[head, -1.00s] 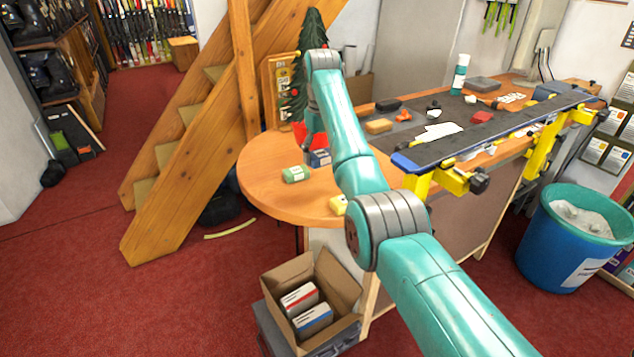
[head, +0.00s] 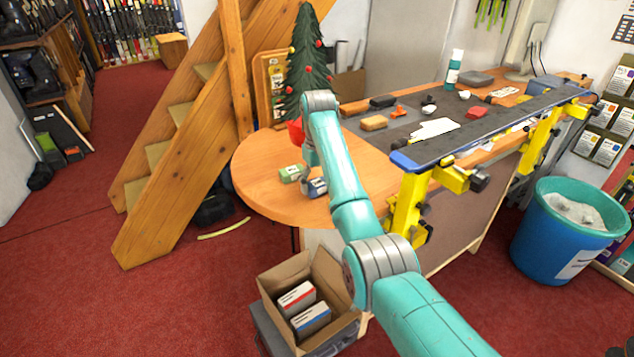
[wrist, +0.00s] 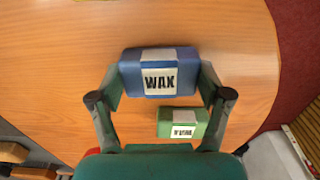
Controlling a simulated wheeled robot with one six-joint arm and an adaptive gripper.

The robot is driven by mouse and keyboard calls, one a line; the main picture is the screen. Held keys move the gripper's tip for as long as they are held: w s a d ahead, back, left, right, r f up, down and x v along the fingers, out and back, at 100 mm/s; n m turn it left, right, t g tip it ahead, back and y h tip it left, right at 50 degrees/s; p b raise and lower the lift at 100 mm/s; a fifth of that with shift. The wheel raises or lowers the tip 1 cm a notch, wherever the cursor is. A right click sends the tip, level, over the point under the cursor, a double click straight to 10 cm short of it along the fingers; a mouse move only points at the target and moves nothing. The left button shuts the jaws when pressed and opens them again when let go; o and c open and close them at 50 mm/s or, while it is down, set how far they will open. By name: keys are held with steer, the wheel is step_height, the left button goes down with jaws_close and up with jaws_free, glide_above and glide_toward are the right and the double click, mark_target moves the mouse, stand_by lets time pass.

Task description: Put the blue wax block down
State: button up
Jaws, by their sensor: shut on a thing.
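The blue wax block (wrist: 130,75) with a white "WAX" label lies between the two fingers of my gripper (wrist: 161,84) in the wrist view. My gripper is shut on its two ends. In the head view the blue block (head: 317,188) is at the round end of the wooden bench (head: 262,193), partly hidden by my arm. I cannot tell whether it touches the bench top or hangs just above it. A green wax block (head: 291,173) sits close beside it, and in the wrist view this green block (wrist: 183,123) is nearer my gripper's base.
An orange-brown block (head: 374,123) and tools lie on the dark mat. A ski (head: 480,130) rests in yellow clamps on the right. Bare wood lies left of the green block.

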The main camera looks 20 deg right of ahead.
steer(key=o, duration=1.2)
steer(key=shift+f, duration=0.1)
steer(key=shift+o, duration=0.2)
